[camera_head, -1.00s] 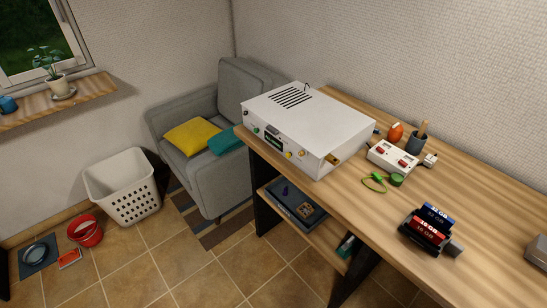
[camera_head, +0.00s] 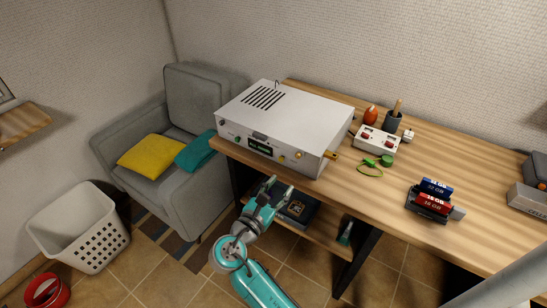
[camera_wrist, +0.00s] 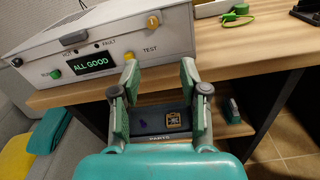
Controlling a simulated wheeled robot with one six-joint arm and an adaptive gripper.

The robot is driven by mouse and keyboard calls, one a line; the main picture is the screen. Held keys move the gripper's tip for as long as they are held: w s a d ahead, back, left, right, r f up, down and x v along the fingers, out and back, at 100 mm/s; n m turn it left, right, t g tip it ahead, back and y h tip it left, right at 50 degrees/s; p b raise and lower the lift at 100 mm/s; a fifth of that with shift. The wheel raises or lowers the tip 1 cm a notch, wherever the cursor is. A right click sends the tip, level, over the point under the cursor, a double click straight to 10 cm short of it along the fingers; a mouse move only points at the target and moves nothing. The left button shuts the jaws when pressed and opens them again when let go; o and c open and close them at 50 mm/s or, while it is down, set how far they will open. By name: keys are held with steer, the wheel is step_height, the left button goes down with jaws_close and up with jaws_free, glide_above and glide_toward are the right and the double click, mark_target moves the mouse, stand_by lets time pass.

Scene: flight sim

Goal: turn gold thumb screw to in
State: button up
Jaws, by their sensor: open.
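A white box with a vented top (camera_head: 280,105) stands on the wooden desk. Its front panel has a display reading ALL GOOD (camera_wrist: 89,64). A gold thumb screw (camera_head: 299,155) sits near the right end of the front panel; it also shows in the wrist view (camera_wrist: 152,21), above the word TEST. A yellow button (camera_wrist: 129,56) sits lower, left of that word. My gripper (camera_head: 277,188) is open and empty, below and in front of the panel's right part. In the wrist view its fingers (camera_wrist: 160,72) stand apart, clear of the screw.
A gold piece (camera_head: 331,155) sticks out of the box's right side. A green cable (camera_head: 371,169) and a white switch box (camera_head: 376,140) lie right of it. The desk's front edge and lower shelf (camera_head: 315,235) are close to my gripper. A grey armchair (camera_head: 205,85) stands left.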

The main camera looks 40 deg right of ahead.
mark_target(297, 157)
steer(key=shift+g, duration=0.3)
steer(key=x, duration=0.3)
steer(key=r+x, duration=0.1)
steer(key=x, duration=0.3)
steer(key=w+r+x, duration=0.1)
steer(key=x, duration=0.2)
steer(key=shift+w, duration=0.1)
steer(key=shift+c, duration=0.2)
jaws_close()
